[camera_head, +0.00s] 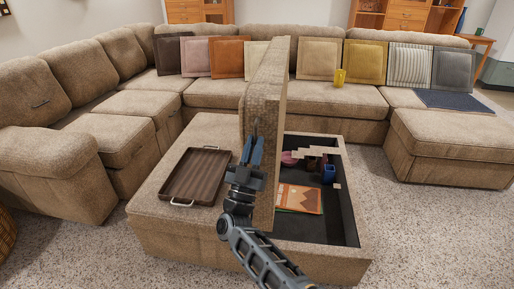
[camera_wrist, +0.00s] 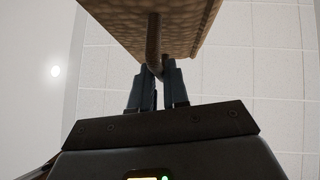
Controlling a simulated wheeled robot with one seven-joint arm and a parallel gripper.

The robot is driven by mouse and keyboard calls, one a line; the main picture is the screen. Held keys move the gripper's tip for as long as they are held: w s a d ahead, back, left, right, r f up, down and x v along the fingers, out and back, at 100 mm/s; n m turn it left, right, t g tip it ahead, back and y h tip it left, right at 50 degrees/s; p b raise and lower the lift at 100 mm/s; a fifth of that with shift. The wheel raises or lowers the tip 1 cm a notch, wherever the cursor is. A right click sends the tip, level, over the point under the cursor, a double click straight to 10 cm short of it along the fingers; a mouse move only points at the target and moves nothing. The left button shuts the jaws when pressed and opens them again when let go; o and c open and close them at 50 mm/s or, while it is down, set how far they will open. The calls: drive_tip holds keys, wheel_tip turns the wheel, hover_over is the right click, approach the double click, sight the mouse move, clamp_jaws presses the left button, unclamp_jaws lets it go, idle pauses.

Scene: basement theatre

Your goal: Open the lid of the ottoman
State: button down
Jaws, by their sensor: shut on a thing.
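The ottoman (camera_head: 180,238) stands in the middle of the carpet, covered in beige fabric. Its lid (camera_head: 267,95) stands about upright, edge-on to me, above the middle of the ottoman. The right compartment is open and shows a dark inside. In the wrist view the lid (camera_wrist: 190,22) is overhead with a brown handle or loop (camera_wrist: 153,40) on it. My gripper (camera_head: 255,140) is at the lid's left side; in the wrist view its fingers (camera_wrist: 158,78) are shut on the loop.
A brown tray (camera_head: 196,174) lies on the ottoman's closed left part, close to my arm. The compartment holds an orange book (camera_head: 299,199), a blue item (camera_head: 328,173) and other small things. A sectional sofa (camera_head: 215,92) surrounds the back and left. Carpet is free at right.

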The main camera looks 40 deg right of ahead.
drive_tip(key=shift+f+t, duration=0.1)
drive_tip(key=shift+t, duration=0.2)
drive_tip(key=c, duration=1.2)
unclamp_jaws()
drive_tip(key=shift+o, duration=0.2)
drive_tip(key=b+v, duration=0.1)
drive_tip(key=v, duration=0.6)
drive_tip(key=shift+a+f, duration=0.25)
drive_tip(key=shift+s, duration=0.2)
